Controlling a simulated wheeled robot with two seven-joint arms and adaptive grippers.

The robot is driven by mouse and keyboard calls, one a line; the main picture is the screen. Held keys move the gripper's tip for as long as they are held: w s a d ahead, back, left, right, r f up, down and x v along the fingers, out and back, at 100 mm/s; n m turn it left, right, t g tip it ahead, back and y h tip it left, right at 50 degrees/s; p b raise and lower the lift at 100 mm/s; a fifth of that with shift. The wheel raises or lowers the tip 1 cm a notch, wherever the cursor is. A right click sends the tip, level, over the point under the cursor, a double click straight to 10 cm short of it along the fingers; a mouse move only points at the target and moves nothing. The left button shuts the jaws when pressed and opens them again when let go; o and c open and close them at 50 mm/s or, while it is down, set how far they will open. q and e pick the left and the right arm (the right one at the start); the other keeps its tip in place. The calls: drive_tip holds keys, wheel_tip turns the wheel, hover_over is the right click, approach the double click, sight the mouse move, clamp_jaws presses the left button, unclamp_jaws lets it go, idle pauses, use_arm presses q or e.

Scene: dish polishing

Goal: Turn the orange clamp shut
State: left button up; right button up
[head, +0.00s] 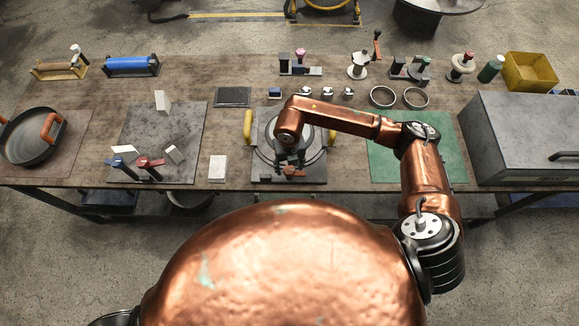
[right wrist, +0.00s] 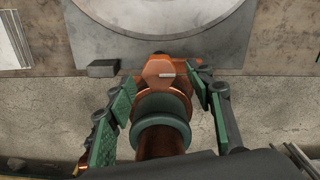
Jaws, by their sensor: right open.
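The orange clamp (head: 294,172) is at the front edge of a dark grey base plate (head: 262,173), largely hidden under my right gripper. In the right wrist view the orange clamp (right wrist: 159,71) shows a hexagonal head with a short pale mark, and an orange part reaches to the right behind it. My right gripper (head: 290,160) points down over it. In the right wrist view the gripper (right wrist: 163,83) has its green-padded fingers apart, one on each side of the clamp's head. Gaps show beside the head; contact cannot be told. My left gripper is out of view.
The base plate carries a round grey disc (right wrist: 155,22) and yellow handles (head: 248,127). A white block (head: 218,168) stands to the left. A green mat (head: 385,165) lies right, beneath my arm. A grey box (head: 525,135) fills the table's right end.

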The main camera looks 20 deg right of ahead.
drive_tip(key=shift+f, duration=0.7)
drive_tip(key=shift+c, duration=0.5)
drive_tip(key=c, duration=1.1)
drive_tip(key=shift+o, duration=0.2)
